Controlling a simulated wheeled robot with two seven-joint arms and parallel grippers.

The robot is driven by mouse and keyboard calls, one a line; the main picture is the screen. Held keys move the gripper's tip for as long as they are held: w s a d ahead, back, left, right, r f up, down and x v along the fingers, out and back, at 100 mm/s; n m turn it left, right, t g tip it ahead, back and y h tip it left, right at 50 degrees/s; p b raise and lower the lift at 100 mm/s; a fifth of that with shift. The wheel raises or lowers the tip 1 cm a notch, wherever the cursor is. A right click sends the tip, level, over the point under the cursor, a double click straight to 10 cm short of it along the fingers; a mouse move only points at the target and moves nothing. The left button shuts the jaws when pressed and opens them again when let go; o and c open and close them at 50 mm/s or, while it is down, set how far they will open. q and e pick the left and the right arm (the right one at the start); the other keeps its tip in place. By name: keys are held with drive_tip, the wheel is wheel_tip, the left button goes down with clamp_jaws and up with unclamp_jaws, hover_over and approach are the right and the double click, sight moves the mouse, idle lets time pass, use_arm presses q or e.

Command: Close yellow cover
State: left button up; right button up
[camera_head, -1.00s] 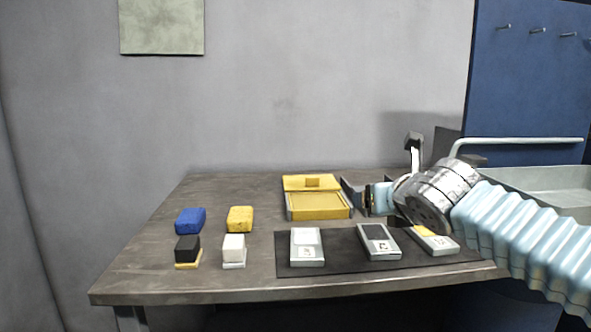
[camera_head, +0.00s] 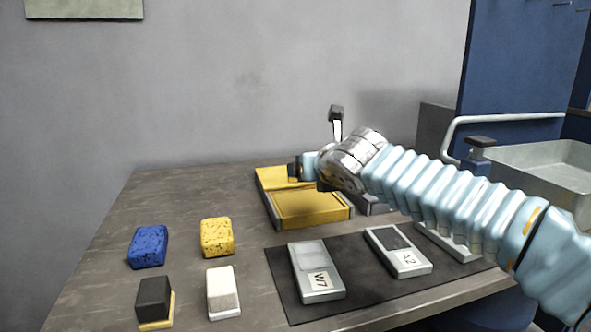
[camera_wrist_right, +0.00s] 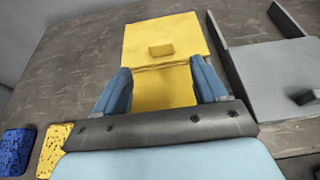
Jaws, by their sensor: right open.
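The yellow cover (camera_head: 270,180) lies open behind its shallow yellow box (camera_head: 308,208) at the back of the table. In the wrist view the cover (camera_wrist_right: 140,38) is a flat panel with a small raised yellow block, hinged along the box's (camera_wrist_right: 165,90) far edge. My right gripper (camera_head: 294,170) is over the box and cover, partly hiding the cover. In the wrist view its two blue fingers (camera_wrist_right: 162,80) are spread apart with nothing between them, framing the box's yellow top. I cannot tell whether they touch it. My left gripper is out of view.
A grey box (camera_head: 372,206) with its own lid stands right of the yellow one. Blue (camera_head: 149,246) and yellow (camera_head: 217,237) sponges and two brushes sit left. Labelled grey cases (camera_head: 318,282) lie on a dark mat. A metal tray (camera_head: 545,165) stands right.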

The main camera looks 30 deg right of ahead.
drive_tip(key=x, duration=1)
drive_tip(key=shift+w, duration=0.1)
